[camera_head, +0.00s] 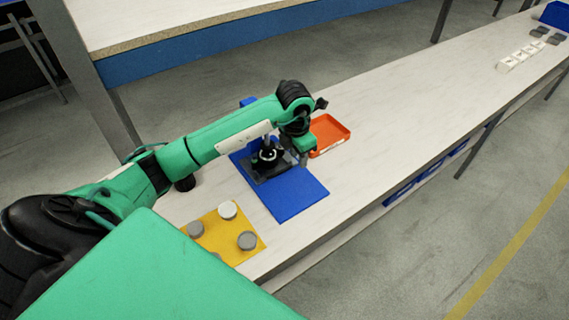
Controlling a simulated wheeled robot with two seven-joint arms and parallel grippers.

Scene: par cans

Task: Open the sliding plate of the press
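The press (262,174) stands on a blue mat (300,196) on the long pale bench. It has a dark base and a black round part on top. My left arm reaches over it from the left and hides some of it. My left gripper (303,154) points down at the press's right side, close to it. I cannot tell whether it touches the press, and its fingers are too small and covered to read. The sliding plate cannot be made out clearly. My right gripper is not in view.
An orange tray (345,133) lies just right of the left gripper. A yellow mat (217,241) nearer me holds several grey and white round cans (246,240). White and grey blocks (507,64) sit at the bench's far right. The bench between tray and blocks is clear.

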